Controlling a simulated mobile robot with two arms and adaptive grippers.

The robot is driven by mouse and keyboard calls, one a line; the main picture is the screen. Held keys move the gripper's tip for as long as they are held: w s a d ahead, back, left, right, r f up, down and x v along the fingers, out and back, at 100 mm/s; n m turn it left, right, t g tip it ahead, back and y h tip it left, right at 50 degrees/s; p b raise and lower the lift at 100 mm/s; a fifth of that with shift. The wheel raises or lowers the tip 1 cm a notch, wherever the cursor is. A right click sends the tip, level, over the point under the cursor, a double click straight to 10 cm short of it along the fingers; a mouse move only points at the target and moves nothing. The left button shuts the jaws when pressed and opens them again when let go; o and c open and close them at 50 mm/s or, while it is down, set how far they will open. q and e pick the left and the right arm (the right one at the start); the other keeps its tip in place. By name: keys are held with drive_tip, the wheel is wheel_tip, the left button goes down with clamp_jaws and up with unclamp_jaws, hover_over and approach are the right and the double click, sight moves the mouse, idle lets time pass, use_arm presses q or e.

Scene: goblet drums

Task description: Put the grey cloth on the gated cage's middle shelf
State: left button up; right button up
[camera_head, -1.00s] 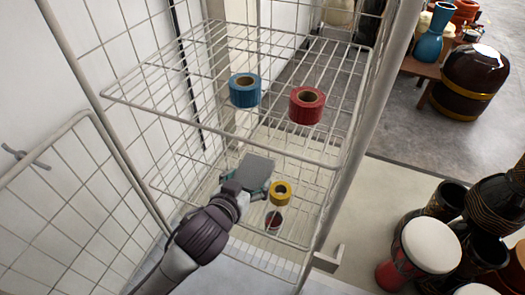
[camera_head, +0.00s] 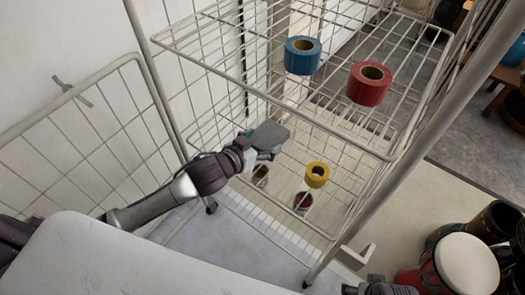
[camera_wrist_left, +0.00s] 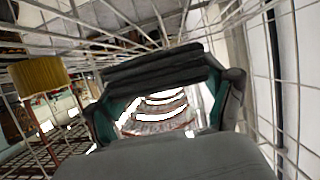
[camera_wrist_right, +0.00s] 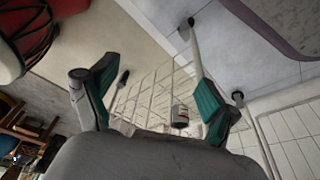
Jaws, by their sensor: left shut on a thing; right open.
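The grey cloth (camera_head: 269,134) is a small folded pad held by my left gripper (camera_head: 262,153). In the left wrist view it shows as dark folded layers (camera_wrist_left: 155,66) between the fingers (camera_wrist_left: 165,85). The gated cage (camera_head: 190,130) is a white wire rack with its gate (camera_head: 75,125) open at the left. The left gripper reaches inside, below the shelf with the blue and red rolls and near the level of the middle shelf (camera_head: 322,215) bearing a yellow roll. Contact with that shelf cannot be told. My right gripper (camera_wrist_right: 147,92) is open and empty outside the cage.
A blue roll (camera_head: 302,55) and a red roll (camera_head: 369,83) sit on the upper shelf. The yellow roll (camera_head: 317,175) is right of the cloth. Drums (camera_head: 466,262) stand at the right. A cage post (camera_head: 410,150) rises at the right.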

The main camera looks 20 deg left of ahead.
use_arm(q)
wheel_tip(320, 180, down, 4)
drive_tip(key=shift+d+r+b, duration=0.1)
drive_tip(key=shift+r+b, duration=0.05)
drive_tip(key=shift+b, duration=0.4)
use_arm(e)
drive_tip(key=v, duration=0.2)
drive_tip(key=w+v, duration=0.1)
drive_tip(key=v, duration=0.1)
drive_tip(key=shift+s+r, duration=0.1)
drive_tip(key=shift+r, duration=0.4)
use_arm(q)
drive_tip(key=o, duration=1)
use_arm(e)
drive_tip(key=shift+r, duration=0.1)
use_arm(q)
drive_tip(key=p+v, duration=0.2)
drive_tip(key=v, duration=1)
drive_tip(key=s+a+f+n+g+y, duration=0.1)
drive_tip(key=s+a+f+g+y, duration=0.1)
drive_tip(key=f, duration=0.4)
drive_tip(key=s+a+f+n+g+y, duration=0.1)
drive_tip(key=s+a+f+g+y, duration=0.1)
drive_tip(key=f, duration=0.4)
drive_tip(key=s+d+f+g, duration=0.2)
drive_tip(key=s+f+g, duration=0.4)
drive_tip(key=s+f, duration=0.4)
drive_tip(key=shift+s+d, duration=0.3)
use_arm(e)
wheel_tip(320, 180, down, 8)
